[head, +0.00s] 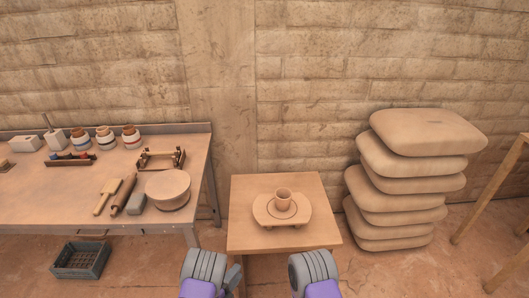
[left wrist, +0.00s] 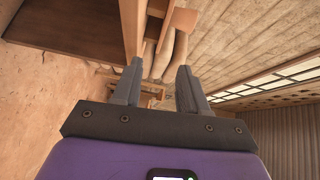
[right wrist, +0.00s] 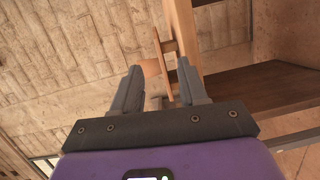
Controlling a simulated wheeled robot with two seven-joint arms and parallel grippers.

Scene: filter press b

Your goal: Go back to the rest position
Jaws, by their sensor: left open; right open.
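My left gripper (left wrist: 159,68) is open in the left wrist view, its two grey fingers apart with nothing between them. My right gripper (right wrist: 159,68) is open and empty in the right wrist view. In the head view, my two grey and purple arm ends show at the bottom edge, in front of the small wooden table (head: 245,237). A clay cup (head: 284,195) stands upright on a round-centred board (head: 263,215) on that table. Neither gripper touches the cup or board.
A long workbench (head: 40,200) at left holds a round bowl or block (head: 168,188), a rolling pin (head: 123,196), jars and tools. A grey crate (head: 80,262) lies below it. A tall stack of sacks (head: 410,185) stands right of the small table. Some floor between is clear.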

